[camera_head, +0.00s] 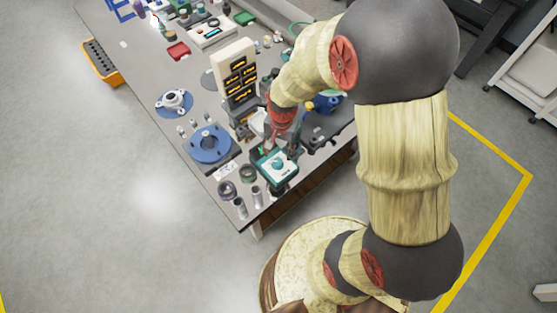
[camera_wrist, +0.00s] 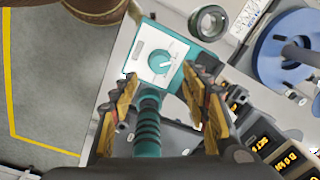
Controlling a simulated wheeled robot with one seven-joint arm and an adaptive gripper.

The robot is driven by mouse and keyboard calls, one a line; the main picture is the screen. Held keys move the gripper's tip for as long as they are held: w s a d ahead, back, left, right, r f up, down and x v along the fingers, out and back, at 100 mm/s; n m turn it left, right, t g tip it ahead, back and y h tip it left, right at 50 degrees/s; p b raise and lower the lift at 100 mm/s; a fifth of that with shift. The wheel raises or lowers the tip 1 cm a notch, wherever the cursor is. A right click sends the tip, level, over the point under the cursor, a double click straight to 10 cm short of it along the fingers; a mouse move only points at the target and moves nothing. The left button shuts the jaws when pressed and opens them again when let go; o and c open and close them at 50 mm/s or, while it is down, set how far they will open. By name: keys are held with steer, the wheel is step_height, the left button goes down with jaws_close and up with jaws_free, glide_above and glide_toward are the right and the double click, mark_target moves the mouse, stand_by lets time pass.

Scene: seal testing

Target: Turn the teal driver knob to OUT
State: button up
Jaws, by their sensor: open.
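The teal driver knob (camera_wrist: 160,62) sits on a white panel (camera_wrist: 149,47) of a teal box, with a pale pointer mark on it. The knob also shows in the head view (camera_head: 277,163), on the box near the table's front corner. My gripper (camera_wrist: 160,98) is open, its two yellow-padded fingers spread apart. A teal ribbed cylinder (camera_wrist: 148,130) shows between the fingers, nearer the camera. The panel's labels are too small to read.
A blue round flange (camera_head: 210,144) stands left of the box. A beige tower with lit displays (camera_head: 235,75) stands behind it. Dark rings (camera_head: 227,188) and small metal cylinders (camera_head: 240,207) stand near the front table edge.

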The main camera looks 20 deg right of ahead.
mark_target(278, 162)
step_height(278, 162, down, 6)
steer(key=shift+w+a+f+b, duration=0.1)
steer(key=shift+w+f+b, duration=0.1)
steer(key=shift+b, duration=0.65)
steer(key=shift+c, duration=1.1)
steer(key=c, duration=0.9)
steer(key=shift+c, duration=0.2)
steer(key=shift+s+r+n, duration=0.1)
steer(key=shift+n, duration=0.3)
steer(key=n+p, duration=0.1)
steer(key=n, duration=0.1)
steer(key=shift+n, duration=0.4)
steer(key=shift+n+p, duration=0.65)
steer(key=shift+n, duration=1.45)
